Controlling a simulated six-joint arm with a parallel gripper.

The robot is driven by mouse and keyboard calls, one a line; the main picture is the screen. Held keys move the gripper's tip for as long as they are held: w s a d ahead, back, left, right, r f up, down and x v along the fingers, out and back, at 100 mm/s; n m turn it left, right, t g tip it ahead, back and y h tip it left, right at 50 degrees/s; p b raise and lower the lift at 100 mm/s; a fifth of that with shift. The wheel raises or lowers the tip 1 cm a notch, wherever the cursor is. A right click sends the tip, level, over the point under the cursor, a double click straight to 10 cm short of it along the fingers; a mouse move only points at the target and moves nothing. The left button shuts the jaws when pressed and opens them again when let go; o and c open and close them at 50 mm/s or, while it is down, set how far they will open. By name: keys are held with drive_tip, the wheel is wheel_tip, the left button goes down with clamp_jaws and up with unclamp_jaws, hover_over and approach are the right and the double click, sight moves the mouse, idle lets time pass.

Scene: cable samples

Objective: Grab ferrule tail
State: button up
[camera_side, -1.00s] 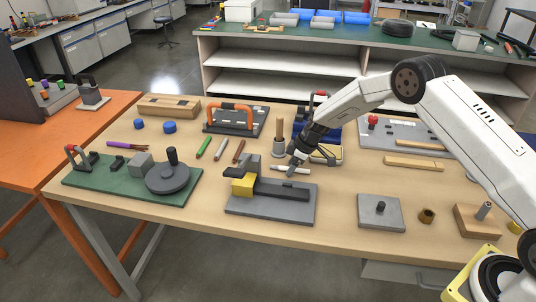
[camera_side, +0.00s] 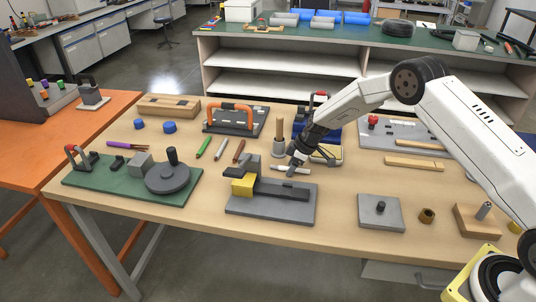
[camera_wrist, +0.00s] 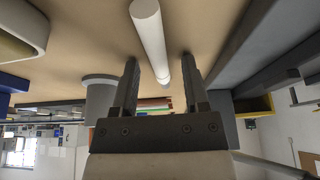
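A short white rod, which looks like the ferrule tail (camera_side: 300,170), lies on the wooden tabletop behind the grey clamp fixture. In the wrist view the white rod (camera_wrist: 150,35) runs lengthwise between the two fingers, with clear gaps on both sides. My gripper (camera_wrist: 160,60) is open, and its fingers straddle the rod without visibly touching it. In the side view my gripper (camera_side: 293,167) is low over the rod and hides part of it.
The grey fixture with a yellow block (camera_side: 243,186) stands close in front. A grey holder with a wooden handle (camera_side: 279,146) stands just behind. Coloured sticks (camera_side: 203,147) lie to the left. A blue bin (camera_side: 328,134) is behind my gripper.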

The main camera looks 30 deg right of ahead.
sight(286, 166)
clamp_jaws()
drive_tip(key=shift+r, duration=0.75)
wheel_tip(286, 166, up, 2)
drive_tip(key=shift+r, duration=0.1)
drive_tip(key=s+r, duration=0.9)
drive_tip(key=s, duration=0.5)
drive_tip(key=shift+r, duration=0.35)
drive_tip(key=shift+a, duration=0.1)
